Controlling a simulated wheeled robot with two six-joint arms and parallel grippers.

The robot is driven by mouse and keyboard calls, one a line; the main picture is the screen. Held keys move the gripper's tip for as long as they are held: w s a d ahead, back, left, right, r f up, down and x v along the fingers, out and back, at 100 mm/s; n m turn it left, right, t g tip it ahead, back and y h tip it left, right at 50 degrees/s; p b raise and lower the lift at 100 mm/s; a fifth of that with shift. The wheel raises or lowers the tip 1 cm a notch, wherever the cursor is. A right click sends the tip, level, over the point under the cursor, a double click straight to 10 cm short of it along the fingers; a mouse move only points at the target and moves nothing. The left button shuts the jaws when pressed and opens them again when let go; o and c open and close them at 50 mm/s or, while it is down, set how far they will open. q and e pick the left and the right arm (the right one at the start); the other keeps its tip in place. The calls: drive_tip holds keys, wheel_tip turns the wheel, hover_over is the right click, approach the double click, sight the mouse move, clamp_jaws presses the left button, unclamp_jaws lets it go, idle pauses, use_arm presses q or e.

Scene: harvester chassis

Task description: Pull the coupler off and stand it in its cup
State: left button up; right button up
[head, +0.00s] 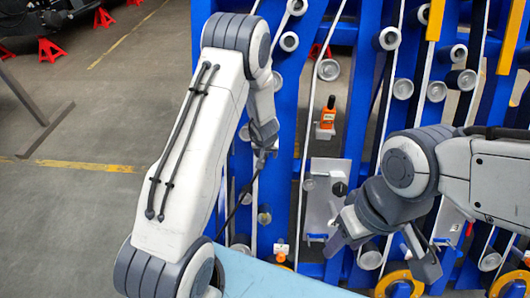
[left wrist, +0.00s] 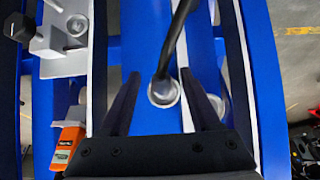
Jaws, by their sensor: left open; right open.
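In the left wrist view a black hose (left wrist: 176,38) runs down to a round silver fitting (left wrist: 163,93), which looks like the coupler seated on a blue beam. My left gripper (left wrist: 160,78) is open, with one finger on each side of the fitting; I cannot tell if they touch it. In the head view my left gripper (head: 263,150) is beside the blue frame, where the hose (head: 240,200) ends, and the coupler is hard to make out. My right gripper (head: 385,250) is open and empty at lower right. I cannot clearly identify the cup; a pale bracket plate (head: 318,208) carries small fittings.
The blue frame (head: 295,95) carries several rollers and belts. An orange bottle-like item (head: 328,112) sits in a small holder above the plate. A light blue surface (head: 265,280) lies at the bottom. Open grey floor with red stands (head: 50,50) is at left.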

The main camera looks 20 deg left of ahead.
use_arm(q)
drive_tip(key=shift+w+a+f, duration=0.15)
drive_tip(key=shift+w+f, duration=0.05)
drive_tip(key=shift+f, duration=0.35)
clamp_jaws()
drive_tip(key=shift+s+d+r+b, duration=0.25)
drive_tip(key=shift+s+r+b, duration=0.2)
drive_tip(key=shift+s, duration=0.3)
drive_tip(key=shift+s+d+r+b, duration=0.2)
drive_tip(key=shift+s+r+b, duration=0.25)
drive_tip(key=shift+s, duration=0.3)
